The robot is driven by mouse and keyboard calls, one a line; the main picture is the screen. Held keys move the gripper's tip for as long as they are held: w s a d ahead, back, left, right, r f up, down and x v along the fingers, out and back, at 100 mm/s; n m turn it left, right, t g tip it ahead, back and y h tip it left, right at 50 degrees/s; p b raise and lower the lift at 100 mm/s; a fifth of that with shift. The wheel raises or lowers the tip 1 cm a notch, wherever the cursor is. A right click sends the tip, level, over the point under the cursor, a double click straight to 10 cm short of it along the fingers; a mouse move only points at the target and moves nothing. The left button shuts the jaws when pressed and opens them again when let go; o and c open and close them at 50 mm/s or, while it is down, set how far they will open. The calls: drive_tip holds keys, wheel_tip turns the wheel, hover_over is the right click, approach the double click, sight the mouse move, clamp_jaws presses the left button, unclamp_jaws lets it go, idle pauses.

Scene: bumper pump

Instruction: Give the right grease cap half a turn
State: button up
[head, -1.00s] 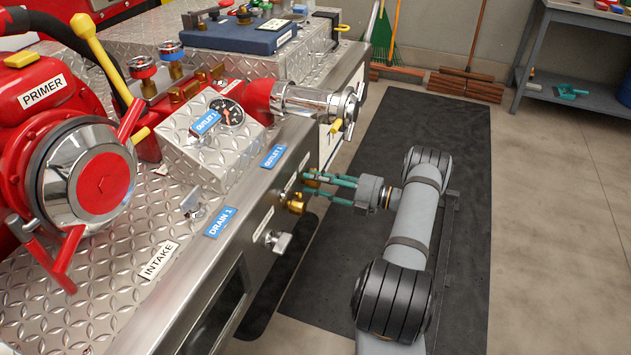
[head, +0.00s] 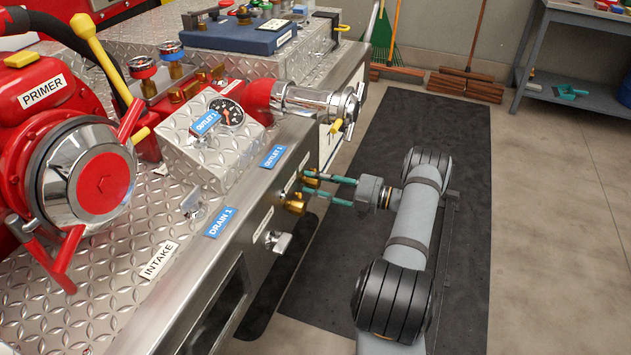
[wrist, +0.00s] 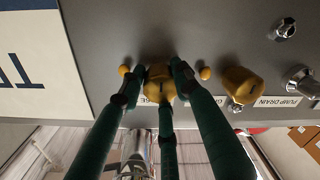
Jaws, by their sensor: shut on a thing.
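Two brass-yellow grease caps stick out of the steel side panel. In the head view, the farther cap (head: 311,181) is at the tips of my gripper (head: 316,187), and the nearer cap (head: 296,204) stands free beside it. In the wrist view, my gripper's (wrist: 155,78) green fingers close around one cap (wrist: 159,86), at the middle. Its face shows between them, with a small dark mark. The other cap (wrist: 241,86) is to the right, clear of the fingers. My gripper is shut on the farther cap. The labels by the caps are partly covered.
A chrome drain handle (head: 277,241) sticks out of the panel nearer the camera. A chrome outlet fitting (head: 318,102) projects above and beyond the caps. Small yellow knobs (wrist: 205,73) flank the held cap. The dark floor mat (head: 420,120) around my arm is clear.

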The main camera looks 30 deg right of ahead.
drive_tip(key=o, duration=1.1)
drive_tip(key=shift+o, duration=0.2)
drive_tip(key=v, duration=1.2)
drive_tip(key=x, duration=1.2)
